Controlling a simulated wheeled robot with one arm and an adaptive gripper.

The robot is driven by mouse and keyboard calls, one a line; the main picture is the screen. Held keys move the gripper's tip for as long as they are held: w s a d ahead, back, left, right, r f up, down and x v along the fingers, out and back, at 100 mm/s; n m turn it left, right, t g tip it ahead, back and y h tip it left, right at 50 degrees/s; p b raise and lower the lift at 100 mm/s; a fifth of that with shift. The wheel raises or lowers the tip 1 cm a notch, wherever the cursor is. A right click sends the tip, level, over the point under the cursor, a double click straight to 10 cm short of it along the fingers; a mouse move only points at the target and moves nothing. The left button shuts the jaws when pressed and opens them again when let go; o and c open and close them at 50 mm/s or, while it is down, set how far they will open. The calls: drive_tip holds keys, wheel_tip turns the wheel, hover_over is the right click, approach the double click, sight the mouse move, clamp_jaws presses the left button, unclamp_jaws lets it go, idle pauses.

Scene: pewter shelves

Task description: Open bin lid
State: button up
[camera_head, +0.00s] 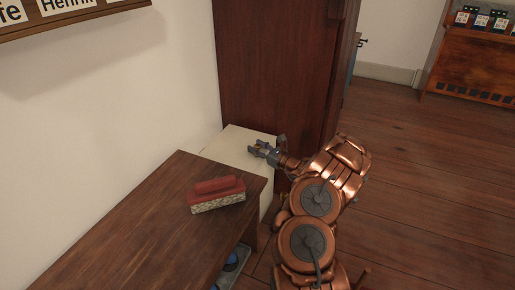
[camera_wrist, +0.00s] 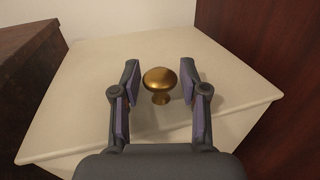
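The bin has a cream, flat lid (camera_head: 236,143) between the wooden bench and the dark cabinet. In the wrist view the lid (camera_wrist: 215,60) fills the middle, with a round brass knob (camera_wrist: 160,85) on it. My gripper (camera_wrist: 158,80) is open, with one finger on each side of the knob and a gap visible on both sides. In the head view my gripper (camera_head: 262,149) is over the lid and largely covers the knob. The lid looks closed. The bin's body is mostly hidden by the bench and my arm.
A brown wooden bench (camera_head: 130,215) stands left of the bin, with a red-handled brush (camera_head: 217,194) on it. A tall dark wooden cabinet (camera_head: 275,70) rises behind the bin. Wooden floor (camera_head: 430,190) is clear at the right.

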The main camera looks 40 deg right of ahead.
clamp_jaws()
drive_tip(key=shift+r, duration=0.1)
idle(0.3)
